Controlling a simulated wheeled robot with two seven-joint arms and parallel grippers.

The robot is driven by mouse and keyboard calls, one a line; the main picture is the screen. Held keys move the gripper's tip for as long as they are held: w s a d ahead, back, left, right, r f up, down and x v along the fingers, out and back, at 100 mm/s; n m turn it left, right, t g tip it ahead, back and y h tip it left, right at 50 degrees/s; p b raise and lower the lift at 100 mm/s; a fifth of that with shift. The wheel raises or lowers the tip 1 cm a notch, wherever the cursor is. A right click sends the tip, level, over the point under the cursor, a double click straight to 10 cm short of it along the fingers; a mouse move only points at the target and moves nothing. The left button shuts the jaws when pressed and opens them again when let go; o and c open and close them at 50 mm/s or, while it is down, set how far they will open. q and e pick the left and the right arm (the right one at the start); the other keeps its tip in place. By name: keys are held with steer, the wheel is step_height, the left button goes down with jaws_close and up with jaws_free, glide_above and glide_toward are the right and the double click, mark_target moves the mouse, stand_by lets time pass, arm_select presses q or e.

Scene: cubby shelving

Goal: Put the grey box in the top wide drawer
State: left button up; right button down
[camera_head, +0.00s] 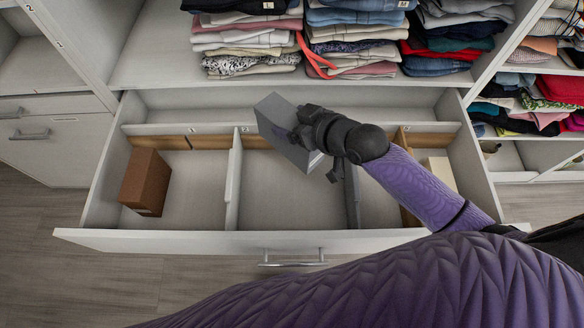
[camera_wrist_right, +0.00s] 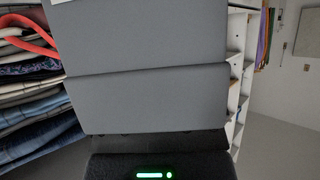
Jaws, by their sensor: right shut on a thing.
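The grey box (camera_head: 286,131) is held tilted above the middle compartment of the open wide drawer (camera_head: 175,238). It fills much of the right wrist view (camera_wrist_right: 148,97). My right gripper (camera_head: 306,136) is shut on the grey box, at the box's right side in the head view. The drawer is pulled out, and dividers split it into compartments. The middle compartment's visible floor is bare. The box and my right arm hide part of the drawer's right side. My left gripper is not in view.
A brown box (camera_head: 146,182) stands in the drawer's left compartment. A cream-coloured item (camera_head: 441,172) is in the right compartment, partly behind my arm. Stacks of folded clothes (camera_head: 248,38) sit on the shelf above. A thin divider (camera_head: 233,180) stands left of the middle compartment.

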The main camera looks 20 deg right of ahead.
step_height(320, 180, down, 8)
steer(key=b, duration=0.6)
steer(key=shift+d+r, duration=0.1)
steer(key=shift+r, duration=0.1)
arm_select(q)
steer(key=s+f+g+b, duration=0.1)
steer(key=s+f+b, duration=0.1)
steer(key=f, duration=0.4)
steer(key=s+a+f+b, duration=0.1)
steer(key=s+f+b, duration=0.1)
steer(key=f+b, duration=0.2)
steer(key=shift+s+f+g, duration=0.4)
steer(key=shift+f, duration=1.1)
arm_select(e)
step_height(320, 180, down, 10)
jaws_free()
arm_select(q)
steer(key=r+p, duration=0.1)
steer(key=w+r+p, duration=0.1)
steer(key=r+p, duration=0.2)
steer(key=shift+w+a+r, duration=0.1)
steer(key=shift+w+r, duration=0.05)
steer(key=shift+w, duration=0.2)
arm_select(e)
steer(key=v, duration=0.8)
steer(key=shift+w+r, duration=0.2)
steer(key=shift+r, duration=0.2)
